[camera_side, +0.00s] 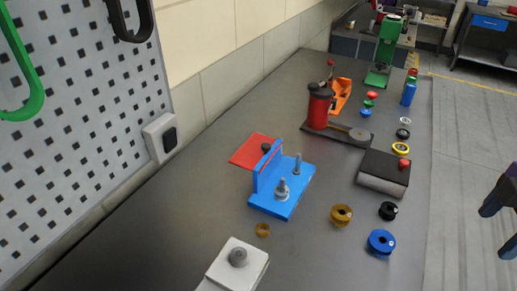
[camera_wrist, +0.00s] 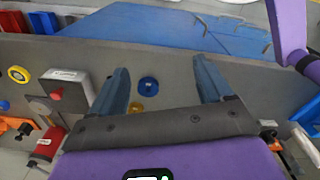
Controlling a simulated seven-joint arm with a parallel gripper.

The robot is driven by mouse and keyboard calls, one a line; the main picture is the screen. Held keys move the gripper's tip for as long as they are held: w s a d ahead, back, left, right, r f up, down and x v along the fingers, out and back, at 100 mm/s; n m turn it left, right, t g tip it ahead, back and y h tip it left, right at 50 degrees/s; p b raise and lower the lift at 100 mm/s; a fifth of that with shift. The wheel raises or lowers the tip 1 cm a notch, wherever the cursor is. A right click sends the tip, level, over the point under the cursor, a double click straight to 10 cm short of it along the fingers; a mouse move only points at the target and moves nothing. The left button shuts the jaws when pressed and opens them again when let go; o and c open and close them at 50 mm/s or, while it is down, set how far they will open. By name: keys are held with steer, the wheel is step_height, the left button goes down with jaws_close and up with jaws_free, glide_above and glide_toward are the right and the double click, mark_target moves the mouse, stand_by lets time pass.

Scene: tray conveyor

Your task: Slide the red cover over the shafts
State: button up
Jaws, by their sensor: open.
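The red cover (camera_side: 249,151) is a flat plate lying on the table behind the blue fixture, with a small dark knob near its right side; part of it is hidden by the fixture's upright wall. The blue fixture (camera_side: 267,204) has a base with two upright grey shafts, a nearer one (camera_side: 282,187) with a wide collar and a farther one (camera_side: 298,164). Both shafts stand bare. My gripper (camera_side: 496,228) is at the right edge of the side view, off the table and far from the cover. In the wrist view my gripper (camera_wrist: 160,65) is open and empty.
A blue ring (camera_side: 381,242), a brass ring (camera_side: 341,214) and a dark block with a red knob (camera_side: 384,172) lie right of the fixture. A red cylinder press (camera_side: 319,102) stands behind it. A white block (camera_side: 235,266) is at the front, and a pegboard wall (camera_side: 70,130) at the left.

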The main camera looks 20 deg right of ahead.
steer(key=c, duration=0.5)
steer(key=shift+w+a+r, duration=0.1)
steer(key=shift+w+a, duration=0.1)
steer(key=shift+a, duration=0.05)
steer(key=c, duration=0.5)
steer(key=shift+w+a+r, duration=0.2)
steer(key=shift+w+a, duration=0.3)
steer(key=shift+a, duration=0.1)
jaws_close()
steer(key=w+a+r+y, duration=0.1)
steer(key=w+a, duration=0.8)
steer(key=w, duration=0.4)
steer(key=w+a+r+m+t+y, duration=0.1)
steer(key=w+a+r, duration=0.1)
steer(key=w+a, duration=0.8)
steer(key=w+a+r+t, duration=0.1)
steer(key=w+a+r, duration=0.1)
steer(key=w+a, duration=0.8)
steer(key=shift+w+a+r+m+y, duration=0.25)
steer(key=shift+w+m+y, duration=0.15)
steer(key=shift+w, duration=2.8)
